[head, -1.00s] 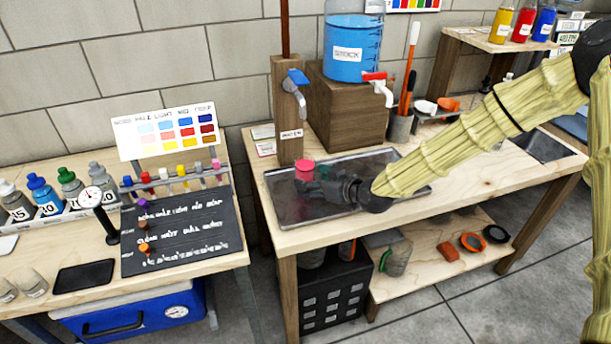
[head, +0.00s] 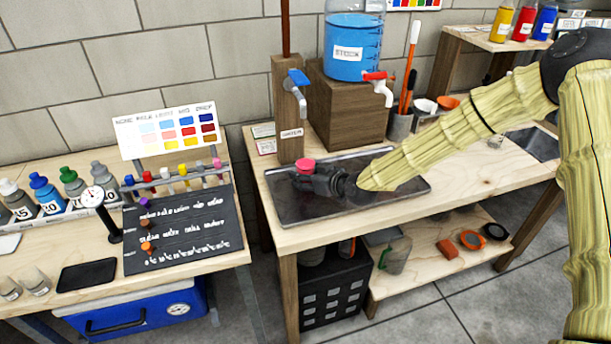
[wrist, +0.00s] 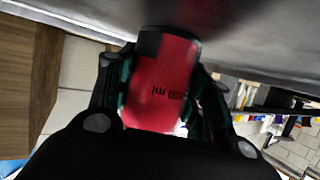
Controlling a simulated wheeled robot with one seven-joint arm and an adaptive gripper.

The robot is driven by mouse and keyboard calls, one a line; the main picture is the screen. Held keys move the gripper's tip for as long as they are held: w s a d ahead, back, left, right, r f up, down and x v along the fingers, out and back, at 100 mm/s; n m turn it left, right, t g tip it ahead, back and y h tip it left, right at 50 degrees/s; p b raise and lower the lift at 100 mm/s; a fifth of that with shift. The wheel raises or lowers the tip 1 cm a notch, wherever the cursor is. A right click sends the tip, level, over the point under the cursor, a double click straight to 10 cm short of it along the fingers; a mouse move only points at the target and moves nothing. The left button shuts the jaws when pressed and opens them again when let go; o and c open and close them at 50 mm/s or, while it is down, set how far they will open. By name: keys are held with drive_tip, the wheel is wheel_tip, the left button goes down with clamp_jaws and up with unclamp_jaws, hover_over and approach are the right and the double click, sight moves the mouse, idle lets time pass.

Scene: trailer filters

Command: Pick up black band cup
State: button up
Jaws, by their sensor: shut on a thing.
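A red cup (wrist: 160,85) marked "100 ml" fills the middle of the wrist view, with a dark patch at its upper left end. The fingers of my gripper (wrist: 160,100) lie on both sides of it and are shut on it. In the head view, the round pinkish-red top of the cup (head: 305,165) shows at the tip of my gripper (head: 318,180), over the left part of the dark tray (head: 385,198). The gripper hides most of the cup's side there. I cannot tell whether its base touches the tray.
A wooden post with a blue-handled tap (head: 297,85) stands close behind the cup. A blue stock tank (head: 354,50) with a red-handled tap sits on a wooden block to the right. The tray's right part is clear. A left table (head: 210,275) holds bottles and a dark board.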

sight(311, 167)
drive_tip(key=shift+r, duration=0.35)
idle(0.3)
drive_tip(key=shift+r+b, duration=0.45)
drive_tip(key=shift+r, duration=0.85)
drive_tip(key=shift+s+d+r+b, duration=0.35)
drive_tip(key=shift+s+d, duration=1.15)
drive_tip(key=shift+s, duration=0.6)
drive_tip(key=shift+s+d+r+b, duration=0.2)
drive_tip(key=shift+s+d+b, duration=0.25)
drive_tip(key=shift+s+d, duration=1.4)
drive_tip(key=shift+s+d+r+b, duration=0.35)
drive_tip(key=shift+s+d, duration=0.85)
drive_tip(key=shift+s, duration=1.2)
drive_tip(key=shift+s+d, duration=0.1)
drive_tip(key=shift+s, duration=0.05)
